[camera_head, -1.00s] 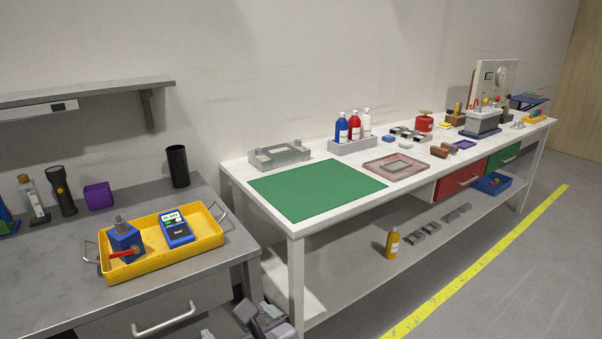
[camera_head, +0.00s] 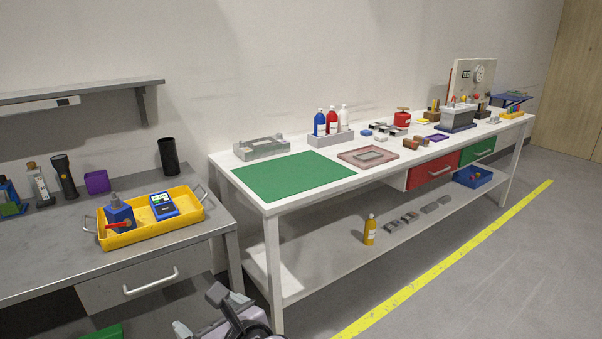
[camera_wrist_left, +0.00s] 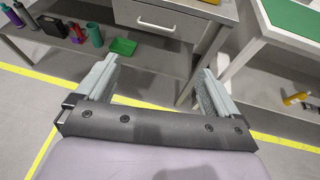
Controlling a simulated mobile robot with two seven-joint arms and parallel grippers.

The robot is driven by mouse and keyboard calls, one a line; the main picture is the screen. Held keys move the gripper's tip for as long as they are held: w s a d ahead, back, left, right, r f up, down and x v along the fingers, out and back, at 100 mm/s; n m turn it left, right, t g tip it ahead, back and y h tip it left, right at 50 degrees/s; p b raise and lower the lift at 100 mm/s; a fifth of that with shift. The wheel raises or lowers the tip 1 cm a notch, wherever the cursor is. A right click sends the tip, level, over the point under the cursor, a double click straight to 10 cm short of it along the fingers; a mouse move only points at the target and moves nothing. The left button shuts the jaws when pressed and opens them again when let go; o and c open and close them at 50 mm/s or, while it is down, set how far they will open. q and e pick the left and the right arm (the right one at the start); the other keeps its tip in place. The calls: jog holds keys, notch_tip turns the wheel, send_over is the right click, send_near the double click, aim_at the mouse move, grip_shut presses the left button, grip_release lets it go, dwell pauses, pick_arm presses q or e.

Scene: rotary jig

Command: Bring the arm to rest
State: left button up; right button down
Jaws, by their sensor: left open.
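My left gripper (camera_head: 198,311) shows at the bottom edge of the head view, low in front of the grey bench and the left end of the white bench. It is partly cut off by the frame. In the left wrist view the left gripper (camera_wrist_left: 158,72) has its two fingers wide apart with nothing between them. Beyond the fingers are the floor, a drawer front (camera_wrist_left: 158,18) and bench legs. The fingers appear clear of both benches. My right gripper is in neither view.
The grey bench (camera_head: 60,250) carries a yellow tray (camera_head: 150,235) with a blue device and a meter. The white bench (camera_head: 285,207) has a green mat (camera_head: 293,176) and a lower shelf with an orange bottle (camera_head: 370,230). Open floor (camera_head: 460,290) lies at the right.

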pick_arm(q)
jog(key=a+n+g+y, duration=0.3)
jog(key=a+n+g, duration=0.85)
jog(key=a, duration=2.75)
jog(key=w+d+f+n+t+h, duration=0.1)
jog(key=w+d+n+t+h, duration=0.4)
jog(key=w+t, duration=0.8)
jog(key=w+d+r+n+t+h, duration=0.55)
jog(key=w+d+r+n, duration=0.25)
jog(key=d, duration=0.3)
jog(key=s+d+f+g+h, duration=0.2)
jog(key=s+d+f, duration=0.3)
jog(key=s+f, duration=0.45)
jog(key=s+d+f+g+h, duration=0.1)
jog(key=s+d+f, duration=0.5)
jog(key=f, duration=0.6)
jog(key=s+d+f+g, duration=0.1)
jog(key=s+d+f, duration=0.2)
jog(key=s, duration=0.8)
jog(key=s+d+f+g+h, duration=0.1)
jog(key=s+f, duration=0.4)
jog(key=s, duration=0.6)
jog(key=shift+d+n+g, duration=0.35)
jog(key=shift+d+g, duration=0.35)
jog(key=shift+d, duration=0.3)
